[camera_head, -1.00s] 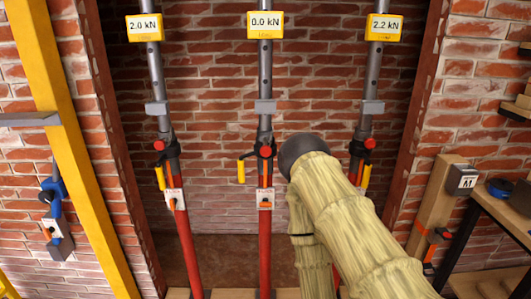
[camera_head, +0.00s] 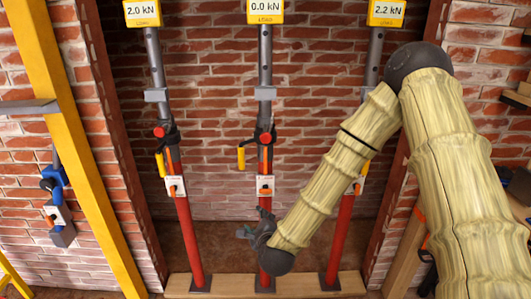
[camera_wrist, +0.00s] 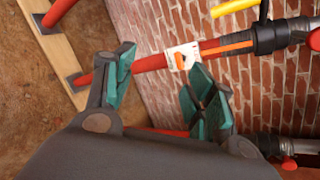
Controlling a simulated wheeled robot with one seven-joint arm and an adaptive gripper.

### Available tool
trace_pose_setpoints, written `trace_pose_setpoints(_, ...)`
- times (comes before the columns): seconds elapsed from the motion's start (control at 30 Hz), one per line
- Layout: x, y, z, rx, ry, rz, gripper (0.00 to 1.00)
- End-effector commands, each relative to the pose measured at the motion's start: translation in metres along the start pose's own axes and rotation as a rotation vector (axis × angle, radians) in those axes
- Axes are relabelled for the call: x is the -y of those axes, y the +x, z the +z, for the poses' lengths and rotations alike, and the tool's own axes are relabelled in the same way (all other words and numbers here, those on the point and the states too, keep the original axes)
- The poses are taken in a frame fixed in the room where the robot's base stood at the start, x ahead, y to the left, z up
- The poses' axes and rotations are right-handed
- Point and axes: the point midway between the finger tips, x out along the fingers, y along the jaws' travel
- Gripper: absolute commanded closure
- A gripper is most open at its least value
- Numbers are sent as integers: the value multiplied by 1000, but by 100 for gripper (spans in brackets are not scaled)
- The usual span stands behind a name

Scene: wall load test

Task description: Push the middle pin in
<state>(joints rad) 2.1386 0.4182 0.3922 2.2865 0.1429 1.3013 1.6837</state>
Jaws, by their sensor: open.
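The middle prop (camera_head: 265,215) is a red lower tube with a grey upper tube, under a yellow load box (camera_head: 265,12) reading 0.0 kN. A yellow-handled pin (camera_head: 241,158) hangs left of its dark collar, farther out than the yellow handle on the left prop. The handle shows partly at the top edge of the wrist view (camera_wrist: 232,7). A red knob (camera_head: 265,138) is on the collar. My gripper (camera_head: 258,228) is low at the middle prop, below the pin. In the wrist view my gripper (camera_wrist: 163,78) has its teal fingers apart and empty, with the red tube beyond.
The left prop (camera_head: 187,235) reads 2.0 kN; the right prop (camera_head: 334,240) reads 2.2 kN and is partly hidden by my arm. A white tag with an orange part (camera_head: 265,187) is on the middle tube. Feet stand on a wooden board (camera_head: 230,292). A brick wall is behind.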

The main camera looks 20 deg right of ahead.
Motion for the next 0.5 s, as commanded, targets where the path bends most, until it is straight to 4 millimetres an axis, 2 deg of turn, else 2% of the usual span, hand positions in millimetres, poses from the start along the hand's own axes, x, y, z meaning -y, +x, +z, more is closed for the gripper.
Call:
trace_pose_setpoints(0.03,26,3,17,22,110,-56,45)
trace_pose_setpoints(0.1,60,4,37,56,267,-131,45)
trace_pose_setpoints(0.3,145,-2,82,172,665,-296,45)
trace_pose_setpoints(0.4,174,-8,95,221,798,-345,45)
trace_pose_setpoints(0.5,190,-12,101,251,876,-372,45)
